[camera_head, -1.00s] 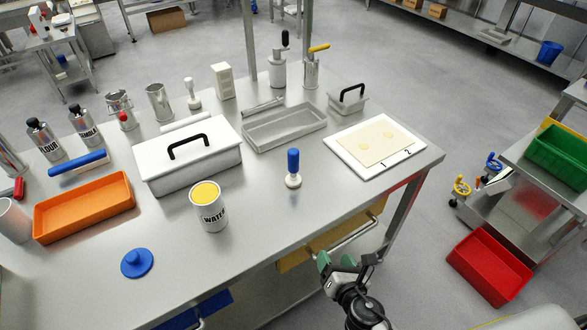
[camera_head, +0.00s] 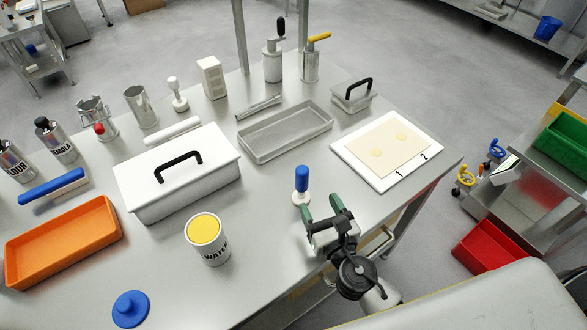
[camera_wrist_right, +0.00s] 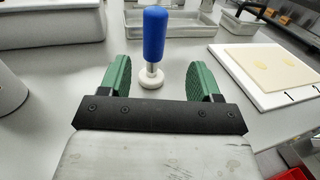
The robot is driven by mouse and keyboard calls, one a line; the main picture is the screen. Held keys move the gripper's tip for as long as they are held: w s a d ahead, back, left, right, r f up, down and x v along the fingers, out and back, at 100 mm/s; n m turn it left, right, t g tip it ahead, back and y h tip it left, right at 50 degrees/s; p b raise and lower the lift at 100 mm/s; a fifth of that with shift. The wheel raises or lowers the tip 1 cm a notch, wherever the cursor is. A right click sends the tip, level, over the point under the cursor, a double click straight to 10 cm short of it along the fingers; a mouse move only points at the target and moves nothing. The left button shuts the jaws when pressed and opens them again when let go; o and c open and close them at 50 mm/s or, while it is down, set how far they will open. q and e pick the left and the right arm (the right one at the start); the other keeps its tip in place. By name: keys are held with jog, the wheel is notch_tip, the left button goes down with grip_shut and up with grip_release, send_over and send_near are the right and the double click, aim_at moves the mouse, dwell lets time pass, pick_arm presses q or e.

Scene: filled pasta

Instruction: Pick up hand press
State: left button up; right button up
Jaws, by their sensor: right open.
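The hand press with a blue handle (camera_head: 302,178) and a white round base stands upright on the steel table (camera_head: 268,195). It also shows in the right wrist view (camera_wrist_right: 154,35), centred just beyond the green fingers. My right gripper (camera_head: 322,212) is open and empty, close in front of the hand press on the near side. In the right wrist view its fingers (camera_wrist_right: 153,78) are spread to either side of the press's line, apart from it. A second press-like tool with a white handle (camera_head: 175,92) stands at the back. My left gripper is not in view.
A white board with a dough sheet (camera_head: 428,153) lies right of the press. A grey tray (camera_head: 262,157) lies behind it. Table space right around the press is clear.

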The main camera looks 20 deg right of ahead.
aim_at(305, 180)
jog(key=shift+w+a+r+p, duration=0.1)
jog(key=shift+w+p, duration=0.1)
jog(key=shift+w, duration=0.4)
jog(key=shift+w+r+p, duration=0.1)
jog(key=shift+w+p, duration=0.05)
jog(key=shift+w, duration=0.4)
jog(key=shift+w+a+r, duration=0.1)
jog(key=shift+w, duration=0.85)
jog(key=shift+w+p, duration=0.3)
jog(key=shift+w, duration=0.05)
jog(key=shift+w+a, duration=0.1)
jog(key=shift+w, duration=0.2)
jog(key=w, duration=0.1)
jog(key=w+p, duration=0.1)
jog(key=w, duration=0.1)
jog(key=w+a, duration=0.1)
jog(key=shift+w+r, duration=0.15)
jog(key=shift+r, duration=0.25)
jog(key=shift+w+a+f, duration=0.1)
jog(key=shift+w, duration=0.3)
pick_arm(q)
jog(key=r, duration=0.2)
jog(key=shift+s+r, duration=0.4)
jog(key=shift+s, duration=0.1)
pick_arm(e)
jog(key=shift+s, duration=0.1)
